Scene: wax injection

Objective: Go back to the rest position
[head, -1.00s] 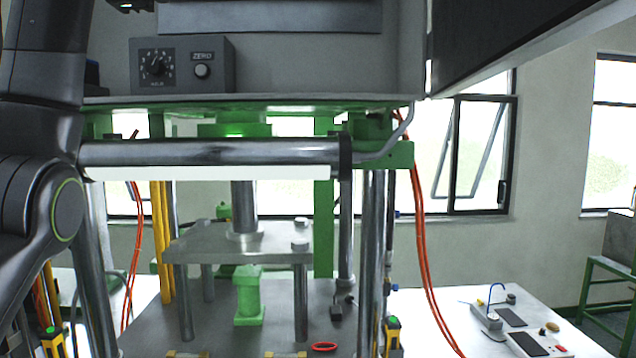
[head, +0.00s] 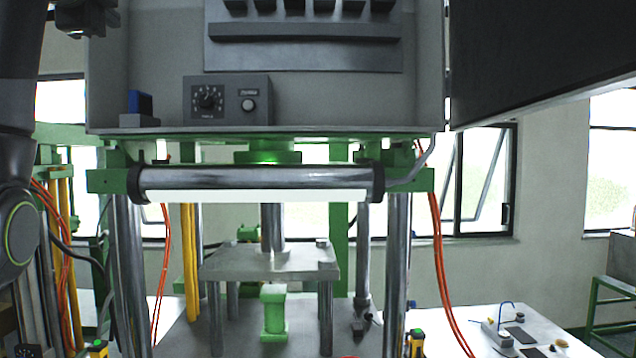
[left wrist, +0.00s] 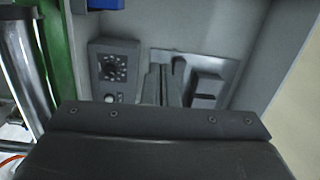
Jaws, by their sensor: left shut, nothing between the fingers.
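My left gripper (head: 84,18) is at the top left of the head view, in front of the left side of the open grey cabinet. It is shut and empty. In the left wrist view its dark fingers (left wrist: 165,84) point at the cabinet's inside, which shows a dial box (left wrist: 113,68). The same dial box (head: 226,100) stands on the cabinet floor in the head view. My left arm runs down the left edge. My right gripper is in neither view.
The green-framed press (head: 275,315) with a steel plate (head: 270,262) stands below the cabinet. The open dark cabinet door (head: 540,55) reaches out to the right. A white table (head: 460,325) with small tools is at the lower right. Orange cables hang beside the posts.

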